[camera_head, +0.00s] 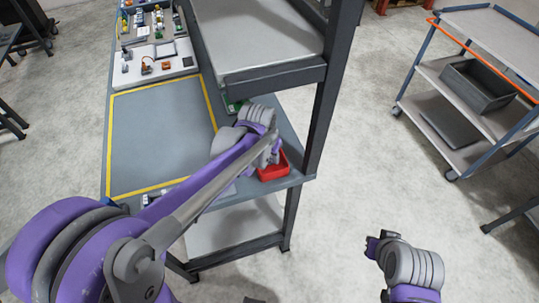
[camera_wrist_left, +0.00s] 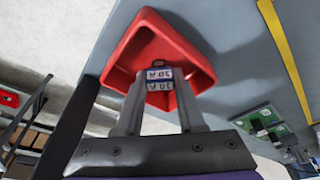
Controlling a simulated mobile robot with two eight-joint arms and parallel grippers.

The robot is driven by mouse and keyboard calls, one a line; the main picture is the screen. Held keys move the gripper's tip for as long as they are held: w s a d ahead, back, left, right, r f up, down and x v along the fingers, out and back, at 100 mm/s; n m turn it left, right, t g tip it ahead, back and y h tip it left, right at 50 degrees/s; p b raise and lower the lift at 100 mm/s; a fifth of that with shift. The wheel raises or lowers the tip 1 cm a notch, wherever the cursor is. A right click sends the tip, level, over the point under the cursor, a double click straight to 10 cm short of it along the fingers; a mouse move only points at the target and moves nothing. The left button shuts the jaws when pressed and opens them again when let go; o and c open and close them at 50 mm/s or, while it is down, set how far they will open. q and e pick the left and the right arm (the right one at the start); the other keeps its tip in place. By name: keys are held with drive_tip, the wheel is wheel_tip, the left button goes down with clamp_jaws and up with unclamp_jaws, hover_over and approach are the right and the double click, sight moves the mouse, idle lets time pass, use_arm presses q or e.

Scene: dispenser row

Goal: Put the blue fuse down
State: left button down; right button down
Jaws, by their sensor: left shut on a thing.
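The blue fuse (camera_wrist_left: 160,85) shows in the left wrist view as a small blue and white block with upside-down print. It sits between the fingertips of my left gripper (camera_wrist_left: 159,80), which is shut on it. Behind it, the red bin (camera_wrist_left: 185,45) opens toward the camera; whether the fuse is inside it or above it I cannot tell. In the head view my left gripper (camera_head: 272,152) is at the red bin (camera_head: 272,172) on the bench's right edge, and my arm hides the fuse. My right gripper (camera_head: 372,246) is over the floor, away from the bench; its jaw state is unclear.
A yellow-bordered mat (camera_head: 150,140) lies clear on the bench. Green boards (camera_wrist_left: 265,125) lie near the bin. A shelf post (camera_head: 325,110) rises beside the bin, with a shelf (camera_head: 260,35) above. A cart (camera_head: 480,100) stands at the right.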

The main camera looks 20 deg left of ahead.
use_arm(q)
drive_tip(key=c, duration=0.5)
unclamp_jaws()
drive_tip(key=shift+f, duration=0.1)
drive_tip(key=v, duration=0.7)
drive_tip(key=s+a+f+t, duration=0.1)
drive_tip(key=s, duration=0.4)
drive_tip(key=s+a+f+n+t, duration=0.1)
drive_tip(key=s+a, duration=0.1)
drive_tip(key=s, duration=0.4)
drive_tip(key=s+a+f+n, duration=0.1)
drive_tip(key=s, duration=0.5)
drive_tip(key=shift+a+f+t+y+p, duration=0.2)
drive_tip(key=shift+f+t+y+p, duration=0.1)
drive_tip(key=shift+f+t+p, duration=0.1)
